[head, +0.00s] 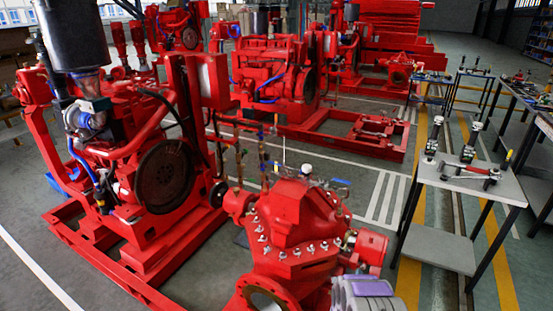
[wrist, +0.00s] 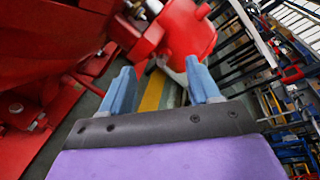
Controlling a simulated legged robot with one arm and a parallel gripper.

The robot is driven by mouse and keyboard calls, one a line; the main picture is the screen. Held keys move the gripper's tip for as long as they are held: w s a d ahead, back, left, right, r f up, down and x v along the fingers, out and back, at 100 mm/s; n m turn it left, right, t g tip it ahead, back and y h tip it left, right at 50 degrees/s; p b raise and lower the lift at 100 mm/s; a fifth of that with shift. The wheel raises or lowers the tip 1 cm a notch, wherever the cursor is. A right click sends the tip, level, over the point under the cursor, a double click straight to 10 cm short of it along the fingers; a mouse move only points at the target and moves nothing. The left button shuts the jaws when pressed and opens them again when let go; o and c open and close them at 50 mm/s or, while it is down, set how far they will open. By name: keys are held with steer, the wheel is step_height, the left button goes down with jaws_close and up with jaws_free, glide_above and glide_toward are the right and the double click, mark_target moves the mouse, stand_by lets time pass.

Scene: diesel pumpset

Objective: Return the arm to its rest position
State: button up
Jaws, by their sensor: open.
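My gripper shows in the wrist view (wrist: 163,88) with its two blue fingers spread apart and nothing between them. Its purple and dark body fills the bottom of that view. Beyond the fingers are a red rounded pump part and the yellow floor stripe. In the head view, a grey and purple part of my arm (head: 368,292) shows at the bottom edge, in front of the red pump (head: 300,225). The fingertips are not visible in the head view.
A red diesel engine (head: 140,160) on a red frame stands at the left. A grey table (head: 470,180) with tools stands at the right. More red pumpsets (head: 275,75) stand behind. Striped floor (head: 385,200) lies open between the pump and the table.

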steer(key=a+r+n+g+y, duration=0.1)
steer(key=a+r+n, duration=0.15)
steer(key=r, duration=0.25)
steer(key=w+a+r+n+g+y, duration=0.1)
steer(key=r+n, duration=0.2)
steer(key=r, duration=0.2)
steer(key=a+r+n+g+y, duration=0.1)
steer(key=r+n, duration=0.2)
steer(key=r, duration=0.1)
steer(key=s+a+r+n+g+y, duration=0.1)
steer(key=s+a+r+n+g, duration=0.15)
steer(key=s+r, duration=0.4)
steer(key=s+a+r+n+g+y, duration=0.1)
steer(key=s+a+r+n+g, duration=0.1)
steer(key=s+a+r+n, duration=0.4)
steer(key=s+a+r+n+g, duration=0.1)
steer(key=s+r+n, duration=0.3)
steer(key=s, duration=1)
steer(key=s+a+r+n+g, duration=0.2)
steer(key=s+r+n+g, duration=0.2)
steer(key=s, duration=1)
steer(key=s+a+r+n+g+y, duration=0.1)
steer(key=s+r+n+g, duration=0.2)
steer(key=s, duration=1.2)
step_height(320, 180, up, 4)
steer(key=shift+a+r+n, duration=0.15)
steer(key=shift+a+n, duration=0.2)
steer(key=shift+n, duration=0.85)
steer(key=shift+c, duration=0.3)
